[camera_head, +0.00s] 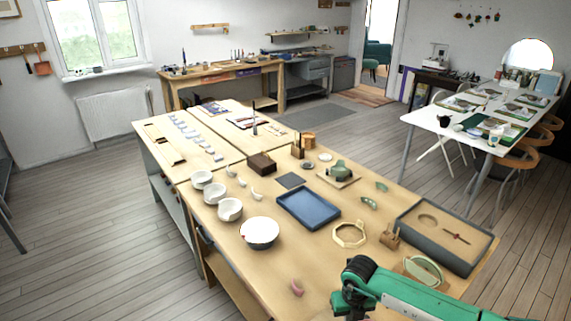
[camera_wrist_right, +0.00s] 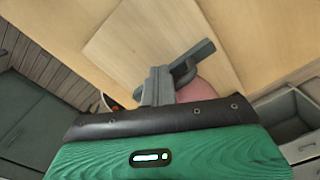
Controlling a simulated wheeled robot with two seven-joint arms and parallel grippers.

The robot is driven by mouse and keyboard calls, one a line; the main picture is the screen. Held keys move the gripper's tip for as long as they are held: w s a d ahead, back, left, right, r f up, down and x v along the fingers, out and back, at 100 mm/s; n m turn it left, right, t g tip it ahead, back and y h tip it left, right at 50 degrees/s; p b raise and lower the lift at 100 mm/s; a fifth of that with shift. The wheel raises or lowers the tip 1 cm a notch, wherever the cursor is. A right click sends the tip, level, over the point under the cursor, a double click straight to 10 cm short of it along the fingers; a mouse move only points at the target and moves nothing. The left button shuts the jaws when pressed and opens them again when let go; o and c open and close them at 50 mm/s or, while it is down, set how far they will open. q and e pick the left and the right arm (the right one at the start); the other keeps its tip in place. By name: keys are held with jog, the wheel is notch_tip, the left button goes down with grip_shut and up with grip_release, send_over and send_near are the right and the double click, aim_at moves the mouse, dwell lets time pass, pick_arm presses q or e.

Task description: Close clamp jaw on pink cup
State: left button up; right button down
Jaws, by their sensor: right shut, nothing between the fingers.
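A rounded pink surface (camera_wrist_right: 196,90), which looks like the pink cup, shows just past the dark edge of my right wrist in the right wrist view. My wrist hides most of it. Grey bars (camera_wrist_right: 186,66) cross in front of it; I cannot tell clamp parts from my fingertips among them, nor whether they touch the cup. My right gripper (camera_wrist_right: 162,82) is shut with nothing in it, close beside the pink surface. In the head view my green right arm comes in at the bottom right and hides its fingertips. A small curved pink piece (camera_head: 297,287) lies left of it. My left gripper is out of view.
A pale board (camera_wrist_right: 125,45) lies beyond the grey bars. In the head view, white bowls (camera_head: 259,232), a blue tray (camera_head: 308,208), an octagonal frame (camera_head: 349,235) and a grey-edged box (camera_head: 402,225) stand on the bench. Bare bench top surrounds the pink piece.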

jog(key=shift+s+d+p, duration=0.45)
jog(key=shift+s+d, duration=0.45)
jog(key=shift+s, duration=0.3)
jog(key=shift+w+a, duration=0.1)
jog(key=shift+w+a+f+b, duration=0.1)
jog(key=shift+w+a+b, duration=0.15)
jog(key=shift+b, duration=0.2)
jog(key=shift+w, duration=0.2)
jog(key=shift+r+p, duration=2.7)
jog(key=shift+r, duration=1.95)
jog(key=shift+a, duration=0.1)
